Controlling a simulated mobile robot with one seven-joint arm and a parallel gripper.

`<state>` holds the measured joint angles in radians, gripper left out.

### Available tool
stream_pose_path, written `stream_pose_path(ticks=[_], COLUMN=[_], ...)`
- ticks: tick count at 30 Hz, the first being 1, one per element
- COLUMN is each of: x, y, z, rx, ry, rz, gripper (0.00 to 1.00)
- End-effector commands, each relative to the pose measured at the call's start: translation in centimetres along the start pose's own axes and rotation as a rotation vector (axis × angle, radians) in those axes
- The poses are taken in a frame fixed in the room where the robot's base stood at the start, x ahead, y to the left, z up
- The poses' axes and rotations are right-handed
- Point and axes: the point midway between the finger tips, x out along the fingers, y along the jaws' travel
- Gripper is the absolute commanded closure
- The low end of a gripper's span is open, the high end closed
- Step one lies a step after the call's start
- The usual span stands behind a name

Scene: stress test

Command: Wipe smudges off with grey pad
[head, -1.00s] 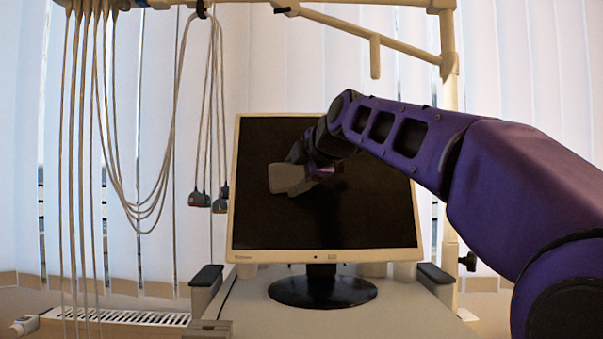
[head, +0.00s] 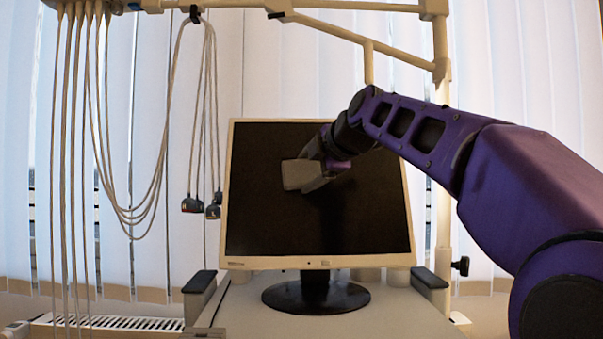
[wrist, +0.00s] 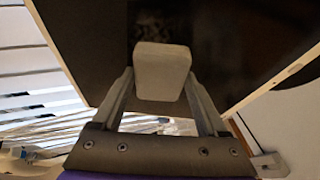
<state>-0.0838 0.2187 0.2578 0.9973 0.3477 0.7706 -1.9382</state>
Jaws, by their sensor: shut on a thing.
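My gripper (head: 322,170) is shut on the grey pad (head: 297,175) in front of the upper middle of the monitor screen (head: 265,220). In the wrist view the grey pad (wrist: 162,72) sits between my two fingers. It lies at or very near the dark screen (wrist: 230,50); I cannot tell whether it touches. A faint mottled greyish smudge (wrist: 165,27) shows on the screen just beyond the pad in the wrist view. In the head view no smudge is clear, and my gripper and arm hide part of the upper right screen.
The monitor stands on a round black base (head: 315,297) on a light cart top (head: 390,318) with dark-topped handles at both sides. Hanging cables (head: 130,200) are on the left. A beige pole (head: 444,150) rises on the right, near my arm.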

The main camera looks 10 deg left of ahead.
Motion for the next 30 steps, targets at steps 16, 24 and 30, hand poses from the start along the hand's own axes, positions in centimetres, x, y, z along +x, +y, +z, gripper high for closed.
stream_pose_path(ticks=[16, 24, 30], x=[-1.3, -1.9, -2.4], y=[-0.3, -0.6, -0.8], z=[3.3, 5.2, 6.6], rx=[0.000, 0.001, 0.001], ry=[0.000, -0.002, -0.001], rz=[0.002, 0.001, 0.000], gripper=[0.68, 0.68, 0.68])
